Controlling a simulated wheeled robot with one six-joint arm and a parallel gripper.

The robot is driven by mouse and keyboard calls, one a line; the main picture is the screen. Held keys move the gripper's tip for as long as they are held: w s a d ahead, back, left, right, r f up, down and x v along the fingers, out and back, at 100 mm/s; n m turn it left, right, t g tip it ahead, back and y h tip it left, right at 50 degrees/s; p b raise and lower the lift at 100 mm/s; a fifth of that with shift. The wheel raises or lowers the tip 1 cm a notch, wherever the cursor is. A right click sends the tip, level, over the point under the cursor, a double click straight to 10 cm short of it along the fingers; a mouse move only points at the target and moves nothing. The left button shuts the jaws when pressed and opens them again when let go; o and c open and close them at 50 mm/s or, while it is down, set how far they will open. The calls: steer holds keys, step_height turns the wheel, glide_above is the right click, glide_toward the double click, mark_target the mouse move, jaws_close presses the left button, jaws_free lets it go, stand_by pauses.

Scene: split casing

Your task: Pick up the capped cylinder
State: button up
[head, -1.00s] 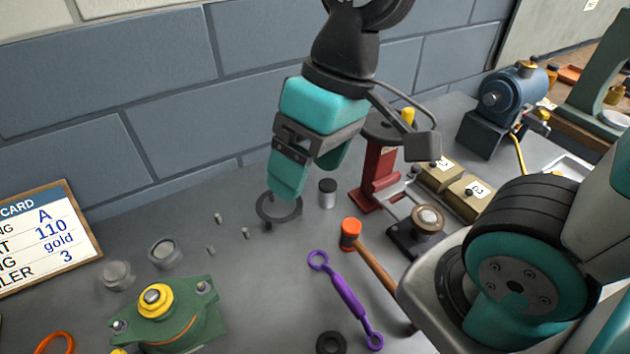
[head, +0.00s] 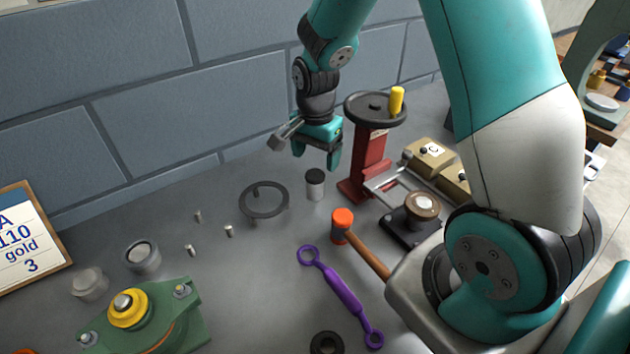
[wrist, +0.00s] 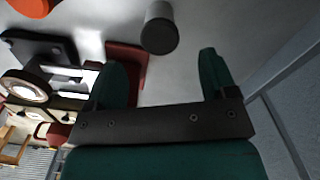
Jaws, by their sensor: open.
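The capped cylinder (head: 315,185) is a small light-grey upright cylinder with a black cap. It stands on the grey bench, left of the red press stand. In the wrist view the cylinder (wrist: 159,30) shows cap-end toward me, just beyond the fingertips and between their lines. My gripper (head: 317,162) hangs above and close to the cylinder, fingers pointing down. In the wrist view my gripper (wrist: 164,72) is open, with nothing between its teal fingers.
The red stand (head: 369,165) with a black handwheel is close on the right. An orange-headed hammer (head: 342,226) and purple wrench (head: 340,295) lie nearer. A blue block wall (head: 140,130) rises behind.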

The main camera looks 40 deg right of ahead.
mark_target(315, 174)
step_height(315, 174, down, 8)
steer(key=shift+a+r+p, duration=0.15)
steer(key=shift+r+p, duration=0.1)
steer(key=shift+p, duration=0.5)
steer(key=shift+c, duration=0.2)
steer(key=c, duration=1)
